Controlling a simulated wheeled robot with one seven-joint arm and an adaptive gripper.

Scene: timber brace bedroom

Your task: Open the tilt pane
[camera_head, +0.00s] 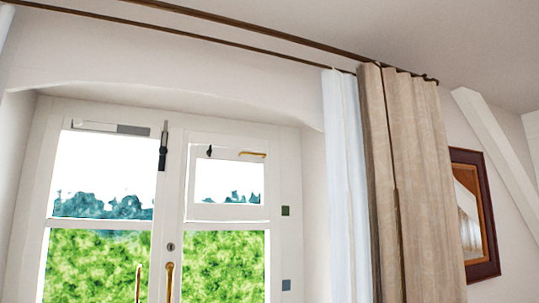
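The tilt pane (228,177) is a small white-framed pane in the upper part of the right window sash. It looks flush with its frame, though a small gap could not be told from here. A short brass handle (253,154) lies level on its top rail, towards the right. A small dark fitting (209,151) sits on the same rail to the left. My gripper is not in view, so its place relative to the pane does not show.
The white window (170,195) stands in a recess, with two upright brass handles (169,281) low at its middle. A dark bolt (163,146) is above them. White and beige curtains (415,190) hang at the right. A framed picture (486,215) hangs beyond, beside a slanting beam (492,140).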

